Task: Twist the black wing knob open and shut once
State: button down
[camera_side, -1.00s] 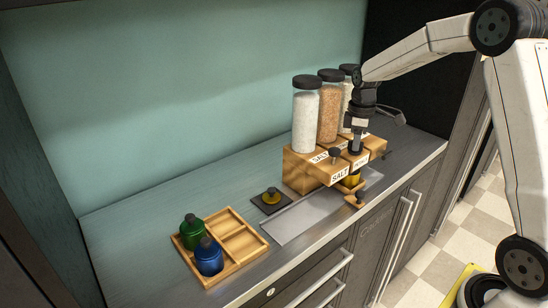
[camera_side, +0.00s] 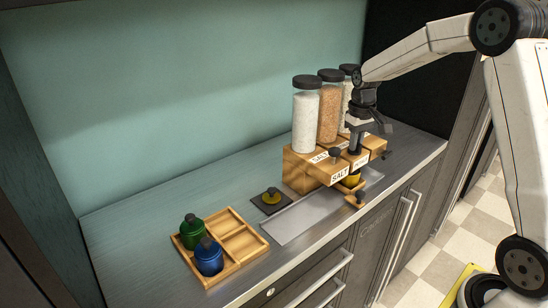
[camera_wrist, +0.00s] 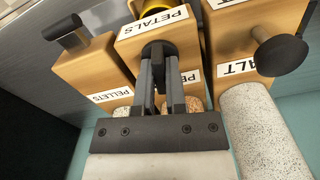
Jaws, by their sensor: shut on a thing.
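My gripper (camera_wrist: 160,75) points down at the middle wooden dispenser block, labelled PETALS (camera_wrist: 125,45). Its two fingers are closed on the black wing knob (camera_wrist: 158,48) on the front of that block, and they hide most of it. In the side view my gripper (camera_side: 356,146) stands at the same block, and the knob is hidden behind the fingers. A yellow jar (camera_side: 352,180) stands below this block; a yellow edge shows at the top of the wrist view (camera_wrist: 214,3).
The SALT block (camera_wrist: 240,70) with its round black knob (camera_wrist: 281,55) and the PELLETS block (camera_wrist: 95,65) with another black knob (camera_wrist: 65,31) flank the held one. Tall filled jars (camera_side: 328,110) stand on top. A wooden tray (camera_side: 262,243) with green and blue jars is at front left.

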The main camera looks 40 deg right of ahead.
jog(key=m, duration=0.4)
jog(key=shift+m, duration=0.3)
dwell(0.4)
jog(key=c, duration=0.7)
grip_release()
jog(key=shift+r, duration=0.1)
jog(key=shift+r, duration=3.85)
